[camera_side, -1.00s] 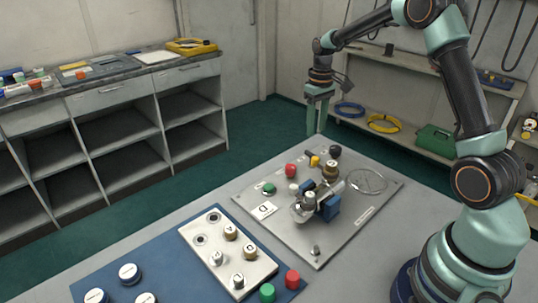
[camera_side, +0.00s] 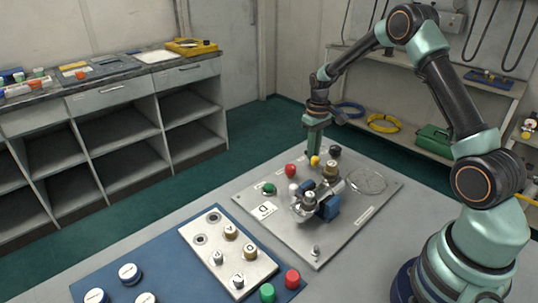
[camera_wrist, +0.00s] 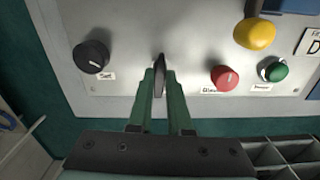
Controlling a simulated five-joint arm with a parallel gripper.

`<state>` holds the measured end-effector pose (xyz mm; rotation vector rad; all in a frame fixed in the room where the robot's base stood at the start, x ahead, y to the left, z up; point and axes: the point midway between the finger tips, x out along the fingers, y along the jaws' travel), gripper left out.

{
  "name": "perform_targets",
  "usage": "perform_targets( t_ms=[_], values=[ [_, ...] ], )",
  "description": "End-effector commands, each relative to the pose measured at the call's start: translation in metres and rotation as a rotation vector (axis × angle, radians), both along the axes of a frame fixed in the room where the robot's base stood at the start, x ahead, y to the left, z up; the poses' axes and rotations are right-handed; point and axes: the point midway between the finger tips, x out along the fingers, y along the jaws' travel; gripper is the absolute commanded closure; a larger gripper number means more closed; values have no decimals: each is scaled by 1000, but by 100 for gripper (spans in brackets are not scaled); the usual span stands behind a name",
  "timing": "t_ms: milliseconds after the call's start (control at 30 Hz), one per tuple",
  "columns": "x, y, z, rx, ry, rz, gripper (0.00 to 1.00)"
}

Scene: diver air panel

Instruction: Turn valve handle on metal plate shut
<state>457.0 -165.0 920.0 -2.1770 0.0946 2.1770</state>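The metal plate (camera_side: 262,215) lies flat on the table and carries several knobs and fittings. A yellow knob (camera_wrist: 254,34) joins a dark rod that runs out of the wrist view's top edge. It also shows in the side view (camera_side: 315,161), just below my gripper. A thin dark piece (camera_wrist: 159,72) stands edge-on near the plate's edge, between the black and red knobs. I cannot tell which of these is the valve handle. My gripper (camera_wrist: 159,75) points down over the plate; its green fingers are slightly apart, with the thin piece in line with their gap. Contact is unclear.
A black knob (camera_wrist: 91,57), red knob (camera_wrist: 224,77) and green knob (camera_wrist: 276,70) stand near the fingers. A blue and metal fitting (camera_side: 327,207) sits mid-plate. A pale panel with several knobs (camera_side: 212,238) rests on a blue mat (camera_side: 105,278) nearer the camera.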

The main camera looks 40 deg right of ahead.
Motion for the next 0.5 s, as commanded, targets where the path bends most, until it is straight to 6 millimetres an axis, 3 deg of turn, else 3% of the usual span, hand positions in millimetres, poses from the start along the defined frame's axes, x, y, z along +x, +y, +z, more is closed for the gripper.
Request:
perform_targets(
  t_ms=[500],
  values=[
    [0, 0, 1, 0, 0, -67, 100]
  ],
)
